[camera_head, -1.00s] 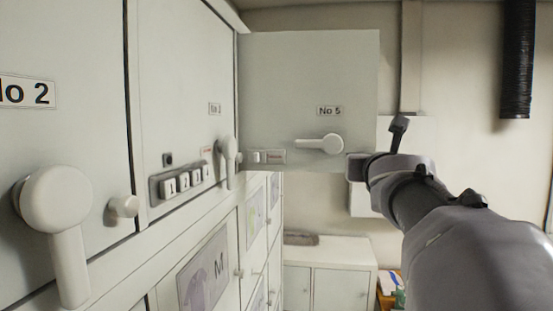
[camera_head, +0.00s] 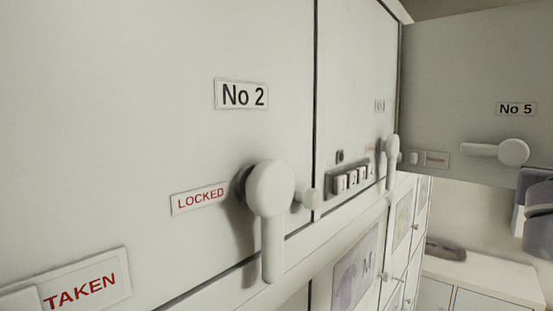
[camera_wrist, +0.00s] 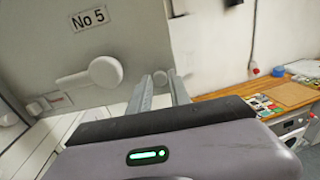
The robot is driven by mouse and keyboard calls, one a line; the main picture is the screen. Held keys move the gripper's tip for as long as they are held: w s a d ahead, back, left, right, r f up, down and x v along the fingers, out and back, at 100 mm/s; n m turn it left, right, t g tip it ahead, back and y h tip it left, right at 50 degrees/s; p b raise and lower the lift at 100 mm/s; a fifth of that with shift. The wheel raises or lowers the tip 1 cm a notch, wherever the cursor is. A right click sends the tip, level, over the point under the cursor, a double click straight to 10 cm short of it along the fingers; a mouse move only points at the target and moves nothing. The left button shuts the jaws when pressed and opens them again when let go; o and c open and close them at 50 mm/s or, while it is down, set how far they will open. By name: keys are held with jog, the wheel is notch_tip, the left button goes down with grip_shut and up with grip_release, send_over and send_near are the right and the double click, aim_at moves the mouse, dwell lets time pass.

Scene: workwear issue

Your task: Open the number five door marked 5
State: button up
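The number five door (camera_head: 470,70), marked No 5 (camera_head: 516,109), stands swung out from the locker row at about a right angle. Its pale round-ended lever handle (camera_head: 500,151) lies horizontal. The door (camera_wrist: 110,55) and its lever (camera_wrist: 95,75) also show at the upper left of the wrist view. My gripper (camera_wrist: 160,80) has its two fingers apart, close to the door's right edge in that view. The lever is outside the fingers, to their left. I cannot tell whether the fingers touch the door edge. In the head view only part of my arm shows at the right edge.
The No 2 door (camera_head: 150,90) is shut, with a LOCKED label, a TAKEN sign and a lever hanging down. A shut door with a number-dial lock (camera_head: 350,179) is beside it. A low white cabinet (camera_head: 480,275) stands below door five. A cluttered wooden worktop (camera_wrist: 285,92) is at right.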

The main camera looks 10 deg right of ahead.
jog(key=shift+o, duration=1.3)
jog(key=shift+a, duration=0.1)
jog(key=v, duration=1.7)
jog(key=shift+b, duration=0.45)
jog(key=shift+s+a, duration=0.15)
jog(key=shift+a, duration=0.05)
